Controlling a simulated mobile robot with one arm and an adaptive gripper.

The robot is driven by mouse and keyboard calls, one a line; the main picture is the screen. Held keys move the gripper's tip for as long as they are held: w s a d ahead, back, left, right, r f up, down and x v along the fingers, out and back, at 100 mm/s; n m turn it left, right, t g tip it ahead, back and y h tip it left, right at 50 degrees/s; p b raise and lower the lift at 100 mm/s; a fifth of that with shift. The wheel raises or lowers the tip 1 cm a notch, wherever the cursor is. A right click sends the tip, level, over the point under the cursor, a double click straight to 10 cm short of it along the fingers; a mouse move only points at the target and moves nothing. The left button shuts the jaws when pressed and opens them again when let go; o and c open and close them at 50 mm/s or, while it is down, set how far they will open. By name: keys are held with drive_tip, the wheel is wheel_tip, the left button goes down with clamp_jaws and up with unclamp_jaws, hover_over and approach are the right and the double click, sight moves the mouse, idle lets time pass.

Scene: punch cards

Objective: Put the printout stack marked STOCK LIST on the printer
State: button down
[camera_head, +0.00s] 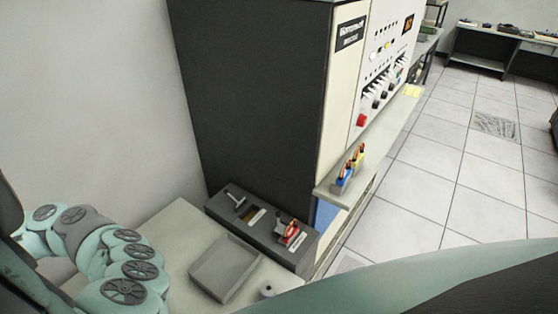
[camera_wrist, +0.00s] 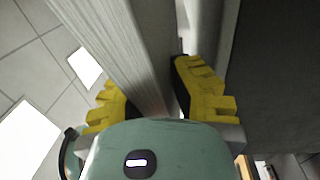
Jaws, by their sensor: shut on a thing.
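My gripper (camera_wrist: 150,88) has two yellow fingers in the wrist view, closed on either side of a thick grey-white stack (camera_wrist: 120,45) with fine lines along its edge, like layered paper. The stack runs from the top left down between the fingers, and its lower end is hidden by the gripper body. No label shows on it, so I cannot read whether it is marked STOCK LIST. My gripper is out of sight in the head view. I cannot make out a printer in either view.
In the head view, a shallow grey tray (camera_head: 224,268) sits on a pale table (camera_head: 178,236) beside a dark unit (camera_head: 262,229) with levers. A tall cabinet (camera_head: 262,90) stands behind it. A ledge (camera_head: 378,142) carries small coloured items (camera_head: 348,168). Tiled floor (camera_head: 470,150) is open at right.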

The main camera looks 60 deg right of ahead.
drive_tip(key=shift+f+p, duration=0.7)
drive_tip(key=shift+f, duration=1.2)
drive_tip(key=c, duration=1)
unclamp_jaws()
drive_tip(key=shift+f, duration=0.1)
